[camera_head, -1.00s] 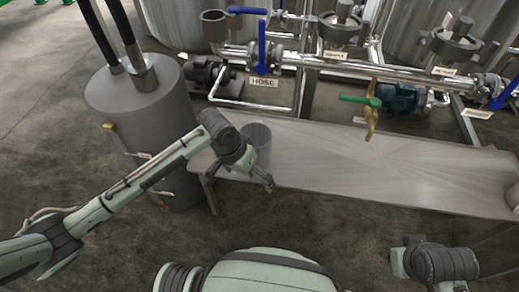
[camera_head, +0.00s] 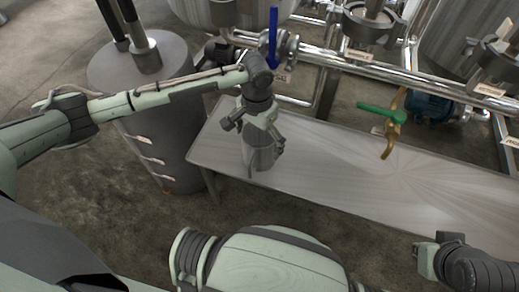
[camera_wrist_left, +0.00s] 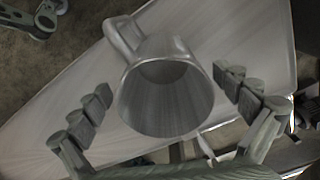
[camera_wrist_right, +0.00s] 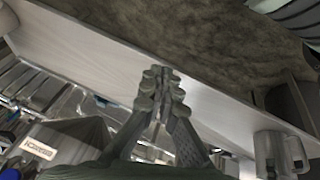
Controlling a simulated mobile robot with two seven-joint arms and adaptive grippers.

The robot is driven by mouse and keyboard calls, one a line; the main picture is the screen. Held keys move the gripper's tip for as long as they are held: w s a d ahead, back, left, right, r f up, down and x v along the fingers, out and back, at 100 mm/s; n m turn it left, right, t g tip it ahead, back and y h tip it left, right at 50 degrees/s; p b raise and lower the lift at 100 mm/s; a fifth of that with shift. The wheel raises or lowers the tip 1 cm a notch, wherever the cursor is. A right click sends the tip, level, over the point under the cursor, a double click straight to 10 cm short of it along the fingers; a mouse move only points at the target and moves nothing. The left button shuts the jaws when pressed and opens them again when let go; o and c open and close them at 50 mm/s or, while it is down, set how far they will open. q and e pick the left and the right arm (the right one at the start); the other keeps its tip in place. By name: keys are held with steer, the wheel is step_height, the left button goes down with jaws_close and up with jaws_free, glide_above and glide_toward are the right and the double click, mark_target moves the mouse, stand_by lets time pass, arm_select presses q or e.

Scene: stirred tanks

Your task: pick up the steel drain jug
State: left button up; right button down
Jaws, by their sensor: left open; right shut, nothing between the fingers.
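The steel jug (camera_head: 259,157) stands upright on the left end of the metal bench. My left gripper (camera_head: 258,140) is above it, pointing down, with its fingers spread around the upper part of the jug. In the left wrist view the jug's open mouth (camera_wrist_left: 165,95) lies between the two open fingers, with a visible gap on each side; its handle (camera_wrist_left: 122,38) points to the upper left. My right gripper (camera_wrist_right: 158,90) is shut and empty. In the head view the right gripper (camera_head: 427,260) is at the lower right, in front of the bench and far from the jug.
The bench top (camera_head: 340,180) is clear right of the jug. Behind it are pipes (camera_head: 350,65), a blue-handled valve (camera_head: 273,40) and a green-handled valve (camera_head: 382,112). A grey drum (camera_head: 160,90) stands left of the bench.

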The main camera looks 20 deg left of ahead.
mark_target(257, 144)
arm_select(q)
step_height(257, 144, down, 5)
steer(key=shift+w+a+r+b, duration=0.1)
steer(key=shift+r+b, duration=0.05)
steer(key=shift+b, duration=0.3)
arm_select(e)
steer(key=w+a+r+t+y, duration=0.1)
steer(key=w+a+t, duration=0.1)
steer(key=w, duration=0.3)
steer(key=shift+a+r+n+t, duration=0.3)
steer(key=shift+a+t, duration=0.1)
steer(key=shift+a, duration=0.45)
arm_select(q)
steer(key=c, duration=1.3)
arm_select(e)
steer(key=shift+s, duration=0.1)
